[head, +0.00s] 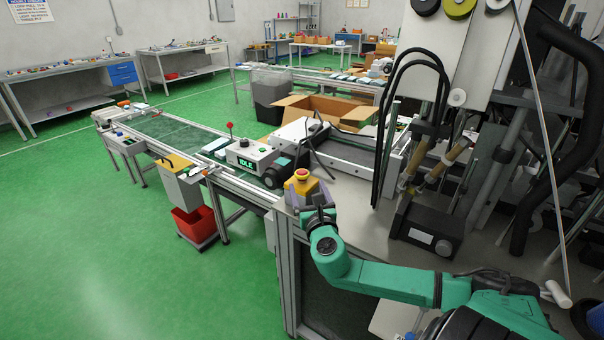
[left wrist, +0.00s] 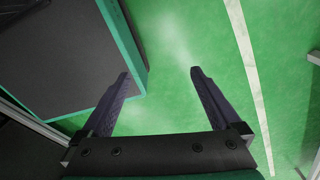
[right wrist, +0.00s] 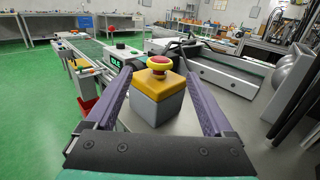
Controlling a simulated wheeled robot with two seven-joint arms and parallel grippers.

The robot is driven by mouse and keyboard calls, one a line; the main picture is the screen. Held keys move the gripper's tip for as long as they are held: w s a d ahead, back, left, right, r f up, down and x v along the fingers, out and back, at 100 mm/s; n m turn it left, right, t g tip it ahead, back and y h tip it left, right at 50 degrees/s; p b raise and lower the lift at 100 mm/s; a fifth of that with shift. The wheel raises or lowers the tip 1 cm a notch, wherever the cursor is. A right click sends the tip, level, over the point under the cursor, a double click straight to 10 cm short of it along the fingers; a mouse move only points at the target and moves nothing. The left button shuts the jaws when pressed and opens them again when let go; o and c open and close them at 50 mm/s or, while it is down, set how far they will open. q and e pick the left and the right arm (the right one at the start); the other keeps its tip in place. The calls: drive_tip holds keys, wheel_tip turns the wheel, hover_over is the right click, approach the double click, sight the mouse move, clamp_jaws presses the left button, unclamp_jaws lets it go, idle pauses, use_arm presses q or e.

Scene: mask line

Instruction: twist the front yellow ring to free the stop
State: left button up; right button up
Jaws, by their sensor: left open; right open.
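The stop is a red button (right wrist: 160,60) on a yellow-topped grey box (right wrist: 155,107). The yellow ring (right wrist: 159,68) sits around the red button. In the head view the red button (head: 302,172) stands on its yellow box top (head: 301,187) at the near corner of the bench. My right gripper (right wrist: 159,76) is open, one finger on each side of the box and ring, with visible gaps to both in the wrist view. In the head view my right gripper (head: 308,192) is close to the box. My left gripper (left wrist: 160,73) is open and empty above the green floor.
A machine with a lit IDLE display (head: 250,158) stands on the conveyor line behind the stop. A grey-white tray-like unit (head: 345,148) and a dark box (head: 424,226) are on the bench. Floor at left is clear.

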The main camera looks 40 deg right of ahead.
sight(304, 179)
drive_tip(key=x, duration=0.5)
drive_tip(key=shift+w+d+f, duration=0.1)
drive_tip(key=shift+f, duration=0.3)
drive_tip(key=x, duration=0.2)
drive_tip(key=shift+w+d+r, duration=0.1)
drive_tip(key=shift+w+d, duration=0.05)
drive_tip(key=shift+w, duration=0.3)
drive_tip(key=shift+w+d, duration=0.1)
drive_tip(key=shift+d, duration=0.05)
use_arm(q)
drive_tip(key=shift+w+d, duration=0.25)
drive_tip(key=shift+w, duration=0.35)
drive_tip(key=shift+w+d, duration=0.2)
drive_tip(key=shift+w, duration=0.4)
use_arm(e)
drive_tip(key=c, duration=1.4)
